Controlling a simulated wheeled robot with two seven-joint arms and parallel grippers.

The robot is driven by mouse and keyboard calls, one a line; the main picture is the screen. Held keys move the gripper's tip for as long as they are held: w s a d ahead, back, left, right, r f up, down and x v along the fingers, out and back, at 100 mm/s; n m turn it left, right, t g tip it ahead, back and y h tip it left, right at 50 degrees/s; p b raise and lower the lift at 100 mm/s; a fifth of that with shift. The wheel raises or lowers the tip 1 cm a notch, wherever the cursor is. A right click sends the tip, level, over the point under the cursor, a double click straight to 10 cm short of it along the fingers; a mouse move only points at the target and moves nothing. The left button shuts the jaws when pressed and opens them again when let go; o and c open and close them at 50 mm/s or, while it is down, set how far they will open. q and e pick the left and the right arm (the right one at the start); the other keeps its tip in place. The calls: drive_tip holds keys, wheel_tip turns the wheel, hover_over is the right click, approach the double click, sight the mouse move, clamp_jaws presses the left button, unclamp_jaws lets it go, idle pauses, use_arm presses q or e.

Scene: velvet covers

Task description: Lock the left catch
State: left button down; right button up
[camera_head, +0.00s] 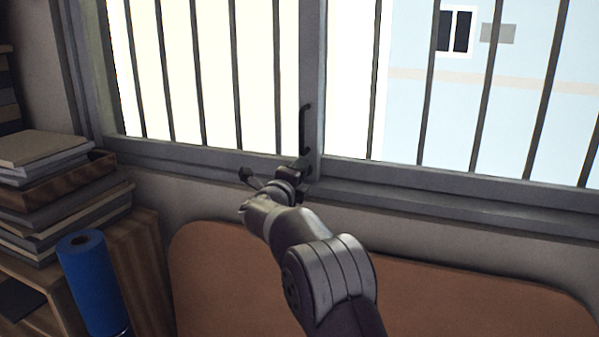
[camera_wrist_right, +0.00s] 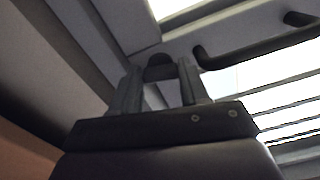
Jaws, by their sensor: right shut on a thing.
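The barred window's left sash has a dark handle (camera_head: 304,130) on its middle upright; the handle also shows at the upper right of the right wrist view (camera_wrist_right: 255,47). My right gripper (camera_head: 297,170) is at the sill just below this handle. In the right wrist view, the two fingers of my right gripper (camera_wrist_right: 160,78) stand on either side of a small dark rounded catch (camera_wrist_right: 159,69) and are shut on it. In the head view the gripper hides most of the catch, and its turn cannot be told. My left gripper is not in view.
A grey window frame (camera_head: 450,194) with vertical bars spans the back. A brown rounded panel (camera_head: 215,275) stands below the sill. Stacked books (camera_head: 50,200) and a blue roll (camera_head: 92,280) are at the left. The sill on both sides of my gripper is clear.

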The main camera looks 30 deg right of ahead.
drive_tip(key=shift+n+p, duration=0.3)
drive_tip(key=shift+n, duration=1.1)
drive_tip(key=shift+f, duration=0.1)
drive_tip(key=o, duration=1.1)
drive_tip(key=shift+c, duration=0.2)
